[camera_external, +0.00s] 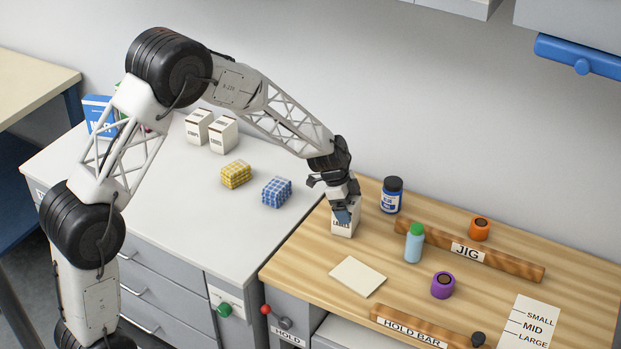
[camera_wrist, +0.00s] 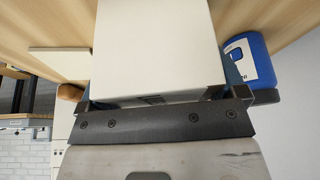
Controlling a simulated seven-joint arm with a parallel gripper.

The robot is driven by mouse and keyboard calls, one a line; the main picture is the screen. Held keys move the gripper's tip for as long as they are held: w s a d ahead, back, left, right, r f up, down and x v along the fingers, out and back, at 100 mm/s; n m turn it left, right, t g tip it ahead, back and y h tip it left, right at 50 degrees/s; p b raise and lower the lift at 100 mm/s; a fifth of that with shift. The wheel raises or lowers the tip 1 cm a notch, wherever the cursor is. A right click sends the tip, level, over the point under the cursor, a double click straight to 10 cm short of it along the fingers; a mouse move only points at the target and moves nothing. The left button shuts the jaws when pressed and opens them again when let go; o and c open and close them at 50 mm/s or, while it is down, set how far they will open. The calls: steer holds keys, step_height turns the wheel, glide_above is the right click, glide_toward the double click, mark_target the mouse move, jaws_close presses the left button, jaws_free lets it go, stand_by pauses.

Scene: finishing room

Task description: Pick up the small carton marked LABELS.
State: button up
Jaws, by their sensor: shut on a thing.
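The small white carton marked LABELS (camera_external: 344,228) is at the back left of the wooden bench top, upright, with its print partly covered by my fingers. My gripper (camera_external: 343,210) reaches down over it from above and is shut on it. In the wrist view the carton (camera_wrist: 155,45) fills the middle, held between the two fingertips (camera_wrist: 162,98). Its far end is cut off by the frame edge. I cannot tell whether its base touches the wood or is slightly above it.
A blue jar (camera_external: 391,196) stands close to the carton's right. A cream card (camera_external: 357,276) lies in front. Two other white cartons (camera_external: 211,131) stand on the left white counter.

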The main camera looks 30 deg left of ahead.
mark_target(351, 202)
steer(key=shift+r, duration=0.5)
step_height(351, 202, up, 3)
steer(key=shift+s+f, duration=0.1)
steer(key=shift+f, duration=0.1)
steer(key=s+a, duration=0.2)
steer(key=s, duration=0.5)
steer(key=s+a+r, duration=0.1)
steer(key=s+a, duration=0.1)
steer(key=s, duration=0.6)
steer(key=shift+a+r, duration=0.15)
steer(key=shift+a, duration=0.25)
